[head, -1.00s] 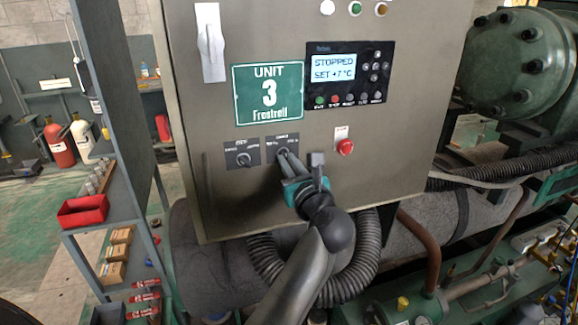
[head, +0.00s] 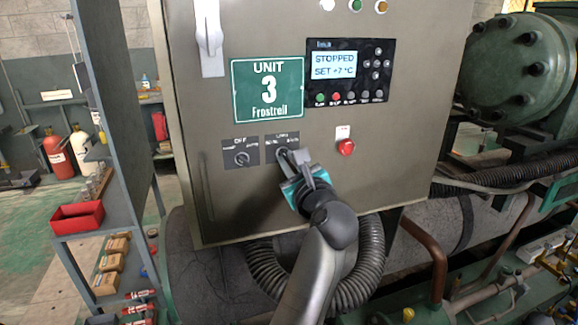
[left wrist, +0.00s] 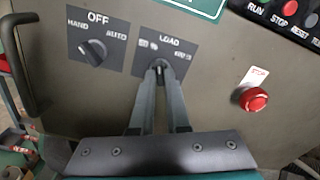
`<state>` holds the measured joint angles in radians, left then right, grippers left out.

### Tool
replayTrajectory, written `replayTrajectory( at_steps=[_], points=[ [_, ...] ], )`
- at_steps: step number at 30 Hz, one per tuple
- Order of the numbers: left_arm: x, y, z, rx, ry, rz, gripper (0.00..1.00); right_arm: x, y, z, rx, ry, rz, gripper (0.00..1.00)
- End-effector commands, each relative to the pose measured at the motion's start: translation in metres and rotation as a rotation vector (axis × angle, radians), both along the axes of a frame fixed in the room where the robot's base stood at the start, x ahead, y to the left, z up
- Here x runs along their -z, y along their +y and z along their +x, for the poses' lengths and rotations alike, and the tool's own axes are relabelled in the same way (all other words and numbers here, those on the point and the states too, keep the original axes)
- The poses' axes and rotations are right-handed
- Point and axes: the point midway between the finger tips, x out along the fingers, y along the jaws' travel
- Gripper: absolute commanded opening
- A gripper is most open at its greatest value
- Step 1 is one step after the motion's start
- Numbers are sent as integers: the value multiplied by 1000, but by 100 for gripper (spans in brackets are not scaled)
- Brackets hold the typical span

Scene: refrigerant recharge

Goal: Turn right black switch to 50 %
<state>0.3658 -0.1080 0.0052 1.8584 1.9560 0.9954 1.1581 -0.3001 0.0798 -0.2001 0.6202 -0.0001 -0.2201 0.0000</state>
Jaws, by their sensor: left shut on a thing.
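The right black switch (left wrist: 159,66) sits on a dark plate labelled LOAD on the grey cabinet. It also shows in the head view (head: 283,152), partly covered by my fingers. My left gripper (left wrist: 160,72) is shut on this switch, one finger on each side of the knob. In the head view my left gripper (head: 286,156) reaches the plate from below. The percent marks are too small or covered to read, so the knob's setting cannot be told. The left black switch (left wrist: 93,53) is beside it, marked OFF, HAND and AUTO. My right gripper is not in view.
A red stop button (head: 346,147) protrudes right of the switches. A controller (head: 349,72) above reads STOPPED, SET +7 °C. A green UNIT 3 sign (head: 268,90) is left of it. Corrugated hose (head: 262,270) loops below the cabinet. A shelf with a red bin (head: 77,217) stands left.

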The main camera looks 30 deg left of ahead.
Motion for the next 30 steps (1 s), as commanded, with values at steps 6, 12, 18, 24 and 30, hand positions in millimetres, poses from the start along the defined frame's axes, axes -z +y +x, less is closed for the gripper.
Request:
replayTrajectory(
  at_steps=[6,12,18,24,30],
  points=[
    [2,0,0,-1,5,-4,0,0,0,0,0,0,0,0],
    [3,0,0,0,-22,-26,0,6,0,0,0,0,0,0],
    [4,0,0,-1,-77,-73,0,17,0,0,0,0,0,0],
    [4,0,0,0,-130,-117,0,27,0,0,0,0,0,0],
    [4,0,0,-1,-182,-162,0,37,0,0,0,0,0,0]
  ],
)
